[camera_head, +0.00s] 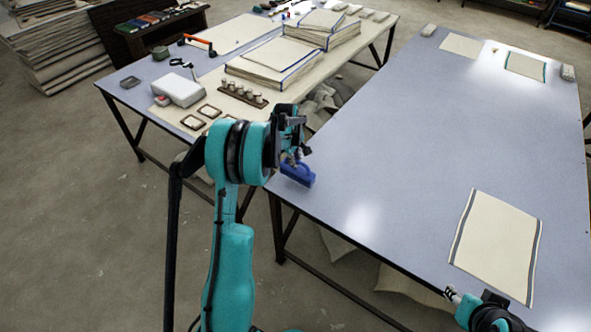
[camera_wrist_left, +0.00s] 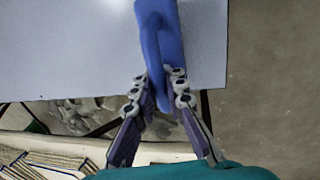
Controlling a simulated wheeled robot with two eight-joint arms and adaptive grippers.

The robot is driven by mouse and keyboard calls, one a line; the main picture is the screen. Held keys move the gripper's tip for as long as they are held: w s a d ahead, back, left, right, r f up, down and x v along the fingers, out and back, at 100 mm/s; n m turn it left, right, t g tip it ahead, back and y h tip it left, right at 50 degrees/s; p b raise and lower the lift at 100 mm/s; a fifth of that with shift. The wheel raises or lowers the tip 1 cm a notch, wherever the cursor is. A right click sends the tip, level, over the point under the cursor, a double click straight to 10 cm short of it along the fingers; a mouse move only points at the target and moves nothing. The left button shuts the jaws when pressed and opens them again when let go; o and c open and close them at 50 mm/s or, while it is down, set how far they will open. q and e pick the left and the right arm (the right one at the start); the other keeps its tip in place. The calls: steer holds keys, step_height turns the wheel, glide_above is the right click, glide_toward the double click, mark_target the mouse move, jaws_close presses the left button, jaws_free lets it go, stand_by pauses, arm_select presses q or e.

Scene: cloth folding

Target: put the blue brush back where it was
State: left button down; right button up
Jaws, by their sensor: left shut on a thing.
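The blue brush (camera_head: 298,173) is at the left corner of the right-hand table (camera_head: 400,130) in the head view. My left gripper (camera_head: 293,156) is shut on it. In the left wrist view the brush (camera_wrist_left: 162,40) stands up between the fingertips of the left gripper (camera_wrist_left: 155,88), with the pale table top (camera_wrist_left: 80,45) and its edge behind it. I cannot tell whether the brush touches the table. My right gripper (camera_head: 452,293) is by the near edge of the same table, small and partly hidden by its own arm; its opening is unclear.
A cream cloth with dark stripes (camera_head: 495,240) lies flat on the right-hand table near its front. Smaller cloths (camera_head: 525,64) lie at the far end; the middle is bare. The left-hand table holds cloth stacks (camera_head: 272,62), a white box (camera_head: 180,90) and a small rack (camera_head: 243,94).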

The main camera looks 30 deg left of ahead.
arm_select(q)
step_height(320, 180, down, 3)
steer(key=shift+r+b, duration=0.1)
steer(key=shift+b, duration=0.5)
steer(key=shift+f, duration=0.4)
steer(key=shift+f, duration=0.1)
steer(key=c, duration=1.6)
jaws_free()
steer(key=shift+o, duration=0.2)
